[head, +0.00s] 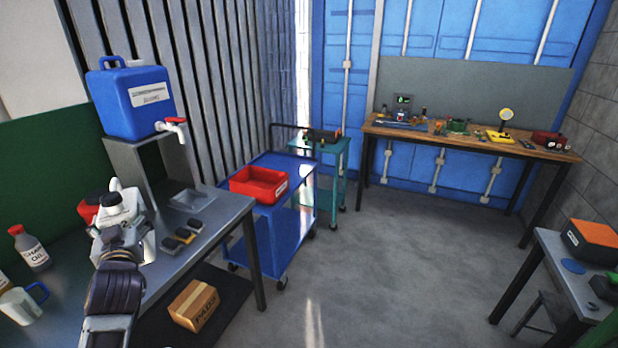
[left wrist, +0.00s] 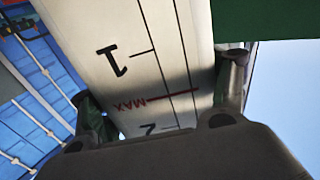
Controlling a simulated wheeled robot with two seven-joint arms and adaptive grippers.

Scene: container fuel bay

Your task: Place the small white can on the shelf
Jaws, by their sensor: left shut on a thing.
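My left gripper (head: 117,208) is above the left workbench, in front of the grey stand. It is shut on a white can (left wrist: 150,60), which fills the space between the fingers in the left wrist view. The can has black marks "1" and "2" and a red "MAX" line. In the head view the gripper and wrist hide most of it. My right gripper is not in view.
A blue jug (head: 135,100) with a tap stands on the grey stand (head: 128,160). The bench (head: 225,208) holds a tray and several small dark and yellow items. An oil bottle (head: 30,250) and a jug (head: 22,303) stand left. A blue cart (head: 262,222) carries a red bin (head: 258,186).

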